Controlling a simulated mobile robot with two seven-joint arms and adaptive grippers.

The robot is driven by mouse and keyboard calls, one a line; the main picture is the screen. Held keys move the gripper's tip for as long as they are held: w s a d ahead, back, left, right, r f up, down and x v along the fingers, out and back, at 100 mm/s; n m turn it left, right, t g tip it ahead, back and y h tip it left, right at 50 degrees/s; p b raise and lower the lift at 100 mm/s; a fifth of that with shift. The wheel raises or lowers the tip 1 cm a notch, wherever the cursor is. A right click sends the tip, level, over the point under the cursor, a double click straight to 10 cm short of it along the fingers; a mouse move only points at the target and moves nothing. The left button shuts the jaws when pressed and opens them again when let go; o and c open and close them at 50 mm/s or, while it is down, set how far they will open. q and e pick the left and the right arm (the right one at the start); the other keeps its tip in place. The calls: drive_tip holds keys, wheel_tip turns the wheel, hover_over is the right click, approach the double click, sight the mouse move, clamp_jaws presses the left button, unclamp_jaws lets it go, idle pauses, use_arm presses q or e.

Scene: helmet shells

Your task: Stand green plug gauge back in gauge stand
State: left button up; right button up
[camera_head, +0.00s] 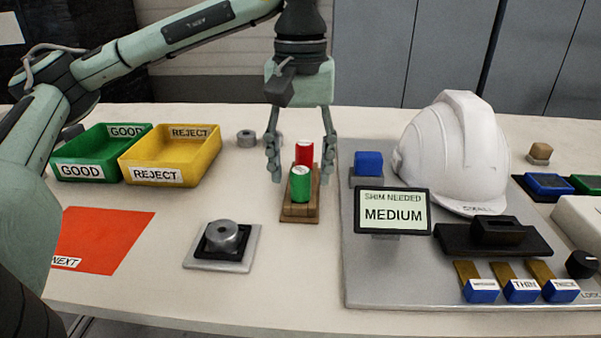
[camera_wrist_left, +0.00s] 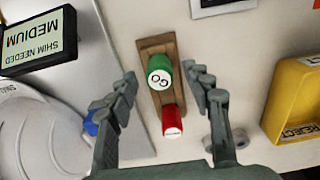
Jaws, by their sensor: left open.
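The green plug gauge (camera_head: 301,192) stands upright at the near part of the wooden gauge stand (camera_head: 298,215). The red plug gauge (camera_head: 304,150) stands behind it on the same stand. My left gripper (camera_head: 300,177) points down, open, with one finger on each side of the stand and gaps to the gauges. In the left wrist view the green gauge (camera_wrist_left: 159,72), its top marked GO, lies between the fingertips (camera_wrist_left: 160,88), with the red gauge (camera_wrist_left: 171,118) nearer the palm. The lower end of the green gauge is hidden. My right gripper is out of view.
Green GOOD (camera_head: 97,172) and yellow REJECT (camera_head: 150,178) bins stand to the left. A grey ring sits on a black fixture (camera_head: 220,250) in front. A grey plate with the MEDIUM display (camera_head: 393,212) and white helmet (camera_head: 450,155) is close on the right.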

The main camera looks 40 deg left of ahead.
use_arm(q)
wheel_tip(320, 180, up, 10)
idle(0.4)
drive_tip(key=shift+r, duration=0.1)
